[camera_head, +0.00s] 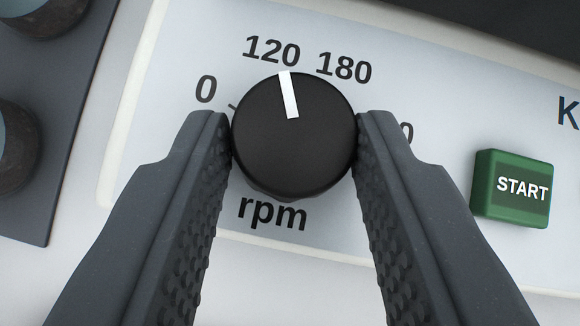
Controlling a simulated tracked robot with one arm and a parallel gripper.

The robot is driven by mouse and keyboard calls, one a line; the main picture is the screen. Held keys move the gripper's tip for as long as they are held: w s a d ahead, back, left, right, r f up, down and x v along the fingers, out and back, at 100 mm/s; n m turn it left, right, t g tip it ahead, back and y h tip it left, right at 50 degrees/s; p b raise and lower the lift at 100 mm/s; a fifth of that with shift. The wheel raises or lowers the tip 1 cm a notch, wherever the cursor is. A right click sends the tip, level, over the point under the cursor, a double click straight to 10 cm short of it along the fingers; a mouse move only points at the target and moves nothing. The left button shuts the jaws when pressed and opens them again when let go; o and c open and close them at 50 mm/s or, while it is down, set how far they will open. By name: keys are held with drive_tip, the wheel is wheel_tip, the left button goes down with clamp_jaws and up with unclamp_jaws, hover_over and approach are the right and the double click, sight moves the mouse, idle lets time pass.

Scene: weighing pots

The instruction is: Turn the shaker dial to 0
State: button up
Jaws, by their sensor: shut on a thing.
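The shaker dial (290,150) is a round black knob in the middle of the view, on a pale panel (415,95). Its white pointer line points up and slightly left, between the "0" and "180" marks and closest to "120". The "0" mark (206,89) is at the upper left of the dial. "rpm" is printed below the dial. My gripper (292,138) is shut on the dial, with one dark ridged finger touching its left side and the other its right side. A mark at the right is partly hidden by the right finger; only a "0" shows.
A green START button (512,188) stands out from the panel to the right of my right finger. A dark grey block with round openings (40,110) is at the left edge. A dark surface (510,22) lies at the upper right.

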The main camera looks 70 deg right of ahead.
drive_tip(key=shift+n, duration=0.3)
drive_tip(key=shift+d+n+t+y+b, duration=0.15)
drive_tip(key=shift+n+t+y+b, duration=0.35)
drive_tip(key=shift+n+y+b, duration=0.35)
drive_tip(key=shift+d+r+n+t+y, duration=0.25)
drive_tip(key=shift+n+y, duration=0.2)
drive_tip(key=shift+n, duration=0.3)
drive_tip(key=shift+s+d+f+n+t+y+p, duration=0.1)
drive_tip(key=shift+d+n+t+y+p, duration=0.1)
drive_tip(key=shift+n+y+p, duration=0.4)
drive_tip(key=shift+s+d+f+n+t+y+p, duration=0.15)
drive_tip(key=shift+n+y+p, duration=0.15)
drive_tip(key=shift+n+p, duration=0.5)
drive_tip(key=shift+w+a+n+y, duration=0.1)
drive_tip(key=shift+n+y, duration=0.6)
drive_tip(key=shift+n, duration=0.2)
drive_tip(key=shift+n+y, duration=0.4)
drive_tip(key=o, duration=1)
drive_tip(key=shift+f, duration=0.1)
drive_tip(key=shift+c, duration=0.2)
